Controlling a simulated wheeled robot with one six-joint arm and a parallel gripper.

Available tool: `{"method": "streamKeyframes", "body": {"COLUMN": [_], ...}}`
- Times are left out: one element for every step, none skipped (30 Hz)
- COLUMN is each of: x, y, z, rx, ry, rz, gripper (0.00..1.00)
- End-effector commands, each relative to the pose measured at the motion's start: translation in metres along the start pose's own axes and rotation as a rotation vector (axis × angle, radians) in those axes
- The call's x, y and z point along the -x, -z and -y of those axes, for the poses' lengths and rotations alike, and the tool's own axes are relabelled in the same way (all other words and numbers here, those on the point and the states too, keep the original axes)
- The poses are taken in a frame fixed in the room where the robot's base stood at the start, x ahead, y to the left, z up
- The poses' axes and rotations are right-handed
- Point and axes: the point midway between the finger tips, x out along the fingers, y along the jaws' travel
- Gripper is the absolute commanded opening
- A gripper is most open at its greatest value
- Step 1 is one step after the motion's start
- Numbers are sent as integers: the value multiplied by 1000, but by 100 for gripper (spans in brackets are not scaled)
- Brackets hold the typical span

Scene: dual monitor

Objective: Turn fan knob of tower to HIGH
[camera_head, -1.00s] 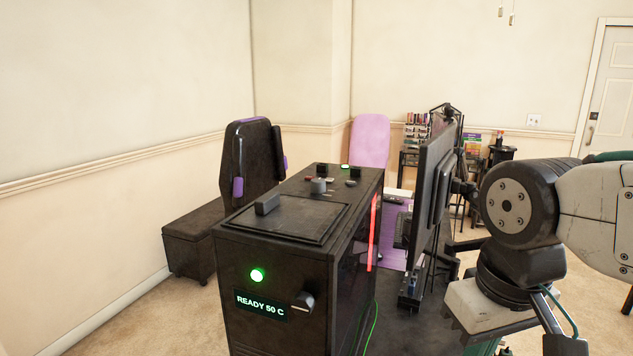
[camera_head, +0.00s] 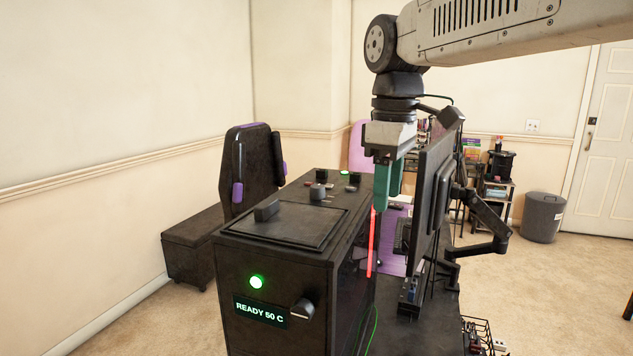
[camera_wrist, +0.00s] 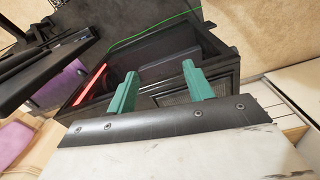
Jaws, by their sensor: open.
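The black tower (camera_head: 290,250) stands in the middle of the head view, with a lit green light (camera_head: 257,282) and a display reading READY 50 C (camera_head: 261,309) on its near face. A knob (camera_head: 302,311) with a pale pointer sits right of the display. Another round knob (camera_head: 317,191) stands on the top face; I cannot read any labels, so which is the fan knob is unclear. My gripper (camera_head: 388,190) points down by the tower's right edge, apart from both knobs. In the wrist view its green fingers (camera_wrist: 158,90) are spread and empty, with the tower (camera_wrist: 215,45) beyond them.
A monitor (camera_head: 432,200) on a black arm stands close right of my gripper. A raised handle (camera_head: 267,210) sits on the tower's top panel. A green cable (camera_head: 373,330) runs down beside the tower. A black and purple chair (camera_head: 250,170) is behind left. Space above the tower is clear.

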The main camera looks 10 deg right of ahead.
Motion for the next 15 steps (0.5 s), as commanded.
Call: {"method": "streamKeyframes", "body": {"x": [7,12,18,22,24,27,29,31,32,33,33,33,34,33,34], "y": [23,36,52,65,77,93,104,115,128,137,145,154,159,164,170], "z": [-13,-20,-28,-34,-40,-47,-52,-56,-61,-64,-68,-71,-73,-74,-76], "rx": [81,132,202,255,307,374,421,467,525,563,599,640,666,690,715], "ry": [9,13,19,23,28,35,39,44,49,53,57,60,63,65,67], "rz": [8,11,15,18,21,24,26,28,30,31,32,33,34,35,34], "gripper": [52,52,52,52,52,52,52,52,52,52,52,52,52,52,52]}}
